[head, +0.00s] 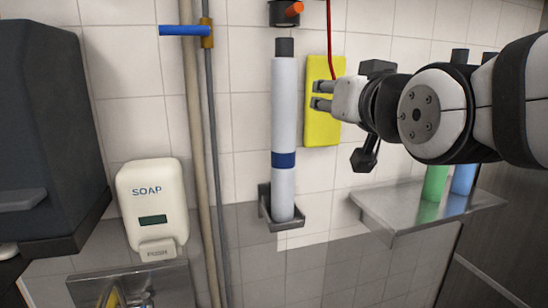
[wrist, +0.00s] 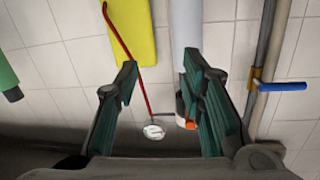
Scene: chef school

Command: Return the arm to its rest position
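My arm reaches in from the right in the head view, with my gripper (head: 316,95) near the yellow panel (head: 324,125) on the tiled wall. In the wrist view my gripper (wrist: 160,72) shows two dark fingers with teal pads, spread apart with nothing held between them. A red cord (wrist: 128,45) shows between the fingers, apparently behind them. The yellow panel also shows in the wrist view (wrist: 132,25). Whether my fingertips touch the panel cannot be told.
A tall white cylinder (head: 284,120) stands in a wall bracket (head: 285,222) left of my gripper. A steel shelf (head: 400,215) with green (head: 435,184) and blue (head: 462,180) items is below my arm. Pipes with a blue-handled valve (head: 185,30) and a soap dispenser (head: 152,205) are further left.

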